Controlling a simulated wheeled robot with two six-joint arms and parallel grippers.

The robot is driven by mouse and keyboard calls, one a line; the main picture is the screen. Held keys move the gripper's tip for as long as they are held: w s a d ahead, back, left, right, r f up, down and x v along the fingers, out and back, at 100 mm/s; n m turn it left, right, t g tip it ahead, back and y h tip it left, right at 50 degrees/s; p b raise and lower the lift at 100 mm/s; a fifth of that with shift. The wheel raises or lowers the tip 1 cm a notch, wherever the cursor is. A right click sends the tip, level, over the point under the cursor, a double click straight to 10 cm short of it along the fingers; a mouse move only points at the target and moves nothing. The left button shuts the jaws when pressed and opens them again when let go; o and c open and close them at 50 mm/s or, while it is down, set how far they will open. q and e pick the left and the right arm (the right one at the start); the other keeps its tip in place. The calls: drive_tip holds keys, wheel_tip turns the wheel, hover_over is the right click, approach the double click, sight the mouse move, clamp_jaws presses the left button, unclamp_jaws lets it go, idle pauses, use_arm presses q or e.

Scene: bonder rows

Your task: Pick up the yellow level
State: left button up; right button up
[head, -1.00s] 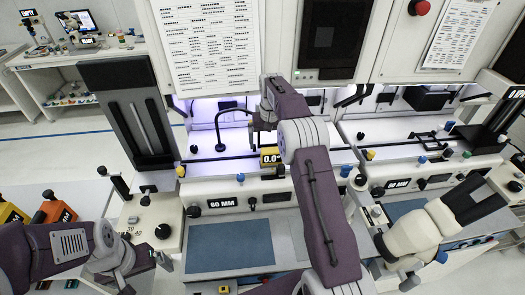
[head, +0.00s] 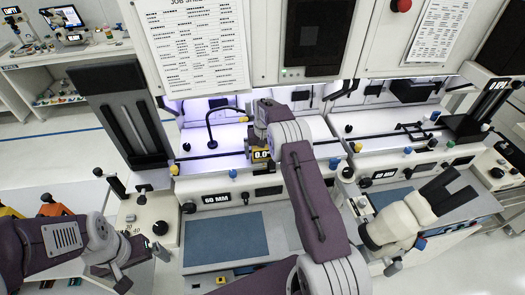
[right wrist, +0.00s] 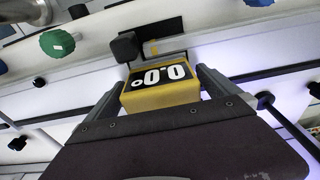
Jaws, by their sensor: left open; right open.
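The yellow level (head: 259,160), a small yellow block with a black "0.0°" display, sits at the machine's lit shelf and is partly hidden by my right arm. In the right wrist view the yellow level (right wrist: 163,94) lies between the two grey fingers of my right gripper (right wrist: 160,84). The right gripper (head: 262,146) is open, with a finger on each side of the level; I cannot tell whether they touch it. My left gripper (head: 140,262) is open and empty at the lower left, far from the level.
A black gooseneck lamp (head: 210,125) stands left of the level. Several coloured knobs line the shelf front. A white microscope (head: 408,222) stands to the right. A blue mat (head: 226,240) lies clear below.

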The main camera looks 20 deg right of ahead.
drive_tip(key=shift+a, duration=0.15)
drive_tip(key=c, duration=1.6)
drive_tip(key=shift+o, duration=0.2)
drive_tip(key=shift+r, duration=0.2)
drive_tip(key=r+b, duration=0.1)
drive_tip(key=r, duration=0.1)
drive_tip(key=r+b, duration=0.1)
drive_tip(key=shift+d+r+b, duration=0.25)
drive_tip(key=shift+r+b, duration=0.1)
drive_tip(key=s+d+r+b, duration=0.4)
drive_tip(key=s+d+r, duration=0.3)
drive_tip(key=s, duration=0.1)
drive_tip(key=shift+s+d, duration=0.2)
drive_tip(key=shift+d, duration=0.15)
